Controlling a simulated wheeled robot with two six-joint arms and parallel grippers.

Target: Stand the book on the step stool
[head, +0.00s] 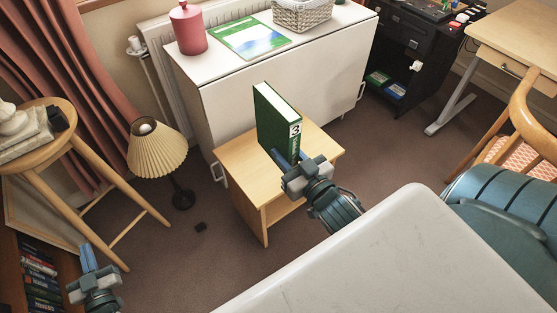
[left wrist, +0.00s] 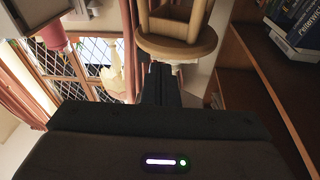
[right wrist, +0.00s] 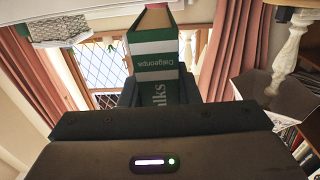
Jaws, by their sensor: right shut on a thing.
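The green book (head: 278,120) is upright, with a white "3" label on its spine, over the top of the light wooden step stool (head: 236,160). Its lower end is behind my right gripper, so I cannot tell whether it touches the stool top. My right gripper (head: 288,160) is shut on the lower spine side of the book; the right wrist view shows the book's green and white spine (right wrist: 158,62) between the fingers. My left gripper (head: 88,257) is at the lower left, away from the stool, with its fingers together and empty; they also show in the left wrist view (left wrist: 160,84).
A white cabinet (head: 290,80) stands right behind the stool, carrying a pink canister (head: 188,30), a flat book (head: 248,38) and a basket (head: 302,12). A lamp (head: 157,150) and a round wooden stool (head: 62,140) stand left. A pale surface (head: 420,255) fills the front right.

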